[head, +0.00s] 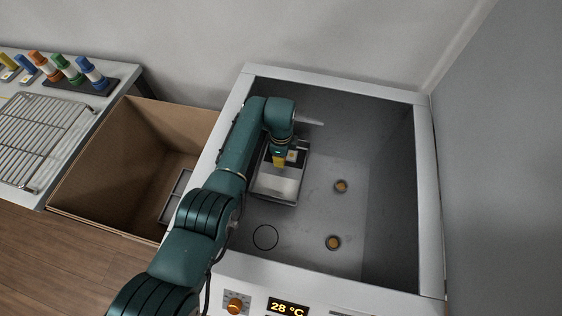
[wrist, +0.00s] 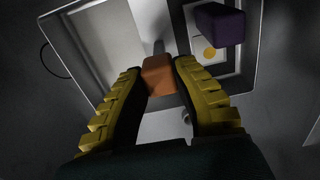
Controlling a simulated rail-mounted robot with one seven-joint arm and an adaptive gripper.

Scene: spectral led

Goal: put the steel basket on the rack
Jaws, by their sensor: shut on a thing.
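The steel basket (head: 276,186) is a shallow rectangular tray inside the deep grey tank, on its left side. It also shows in the wrist view (wrist: 116,38), with a divider and a dark purple block (wrist: 219,24) over its right part. My gripper (head: 279,160) is over the basket. In the wrist view its yellow fingers (wrist: 160,72) are shut on an orange grip (wrist: 158,76) that appears joined to the basket by a metal bar. I cannot tell whether the basket touches the tank floor. The wire rack (head: 40,135) lies on the table at far left, looking empty.
The tank's pale rim (head: 432,200) stands high around the basket. Two round copper-coloured fittings (head: 341,186) are on the tank floor. An open cardboard box (head: 120,165) stands between tank and table. Coloured bottles (head: 66,68) stand behind the rack. My arm crosses the tank's left rim.

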